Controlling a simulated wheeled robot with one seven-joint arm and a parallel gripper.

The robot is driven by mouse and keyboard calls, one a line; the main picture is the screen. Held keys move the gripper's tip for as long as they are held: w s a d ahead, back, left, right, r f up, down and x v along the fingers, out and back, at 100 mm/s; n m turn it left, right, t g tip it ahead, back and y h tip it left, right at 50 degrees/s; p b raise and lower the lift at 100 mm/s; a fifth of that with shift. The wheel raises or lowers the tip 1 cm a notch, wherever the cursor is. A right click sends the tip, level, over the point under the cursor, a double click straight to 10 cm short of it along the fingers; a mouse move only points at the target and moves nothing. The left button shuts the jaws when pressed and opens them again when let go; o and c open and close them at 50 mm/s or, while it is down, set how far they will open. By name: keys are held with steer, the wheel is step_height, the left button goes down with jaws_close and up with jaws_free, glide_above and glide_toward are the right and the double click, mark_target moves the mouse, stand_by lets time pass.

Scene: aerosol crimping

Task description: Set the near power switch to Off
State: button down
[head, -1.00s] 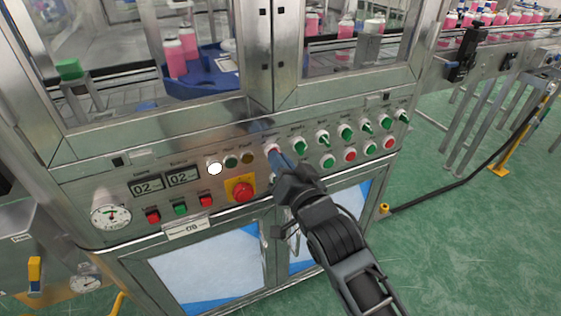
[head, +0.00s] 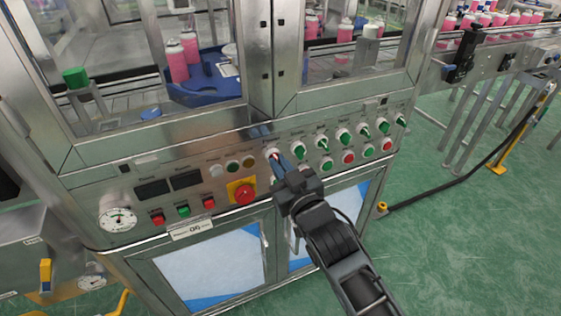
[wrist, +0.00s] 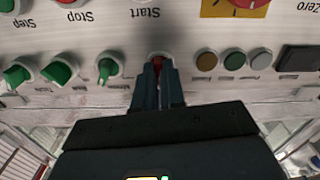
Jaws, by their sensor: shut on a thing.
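The near power switch is a red knob (head: 272,152) with a pale collar on the steel control panel (head: 110,182), at the left end of a row of green knobs. In the wrist view the red knob (wrist: 158,62) shows between the blue-grey fingers. My gripper (head: 278,161) is shut on this knob, with its fingertips close to the panel. The fingers hide part of the knob, and its label is not readable. The two small displays (head: 186,180) to its left are dark, and the white lamp (head: 215,170) is unlit.
A red emergency button on a yellow plate (head: 243,193) sits below left of the gripper. Green knobs (head: 298,147) lie close on the right, with green and red buttons below. Glass doors with bottles are above.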

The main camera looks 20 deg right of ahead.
steer(key=shift+n+p, duration=0.85)
steer(key=shift+n, duration=1.35)
steer(key=c, duration=1.2)
jaws_free()
steer(key=shift+s+b, duration=0.6)
steer(key=shift+s, duration=3.35)
